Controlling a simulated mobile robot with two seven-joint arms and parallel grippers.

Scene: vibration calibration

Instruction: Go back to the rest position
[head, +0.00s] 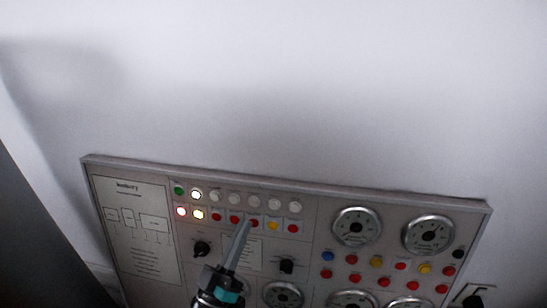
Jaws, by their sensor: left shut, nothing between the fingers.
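My left gripper (244,232) comes up from the bottom edge in front of the control panel (332,199). Its slim grey fingers are together, with nothing between them. The fingertips overlap the lower row of small buttons, close to a red button (254,223). I cannot tell whether they touch it. My right gripper is out of the picture.
The panel carries lit lamps (196,195), a black knob (201,248), another knob (286,266), round gauges (356,226) and several coloured buttons. A printed sheet (140,230) is on its left. The pale wall (300,90) above is bare. A dark object (473,301) sits at lower right.

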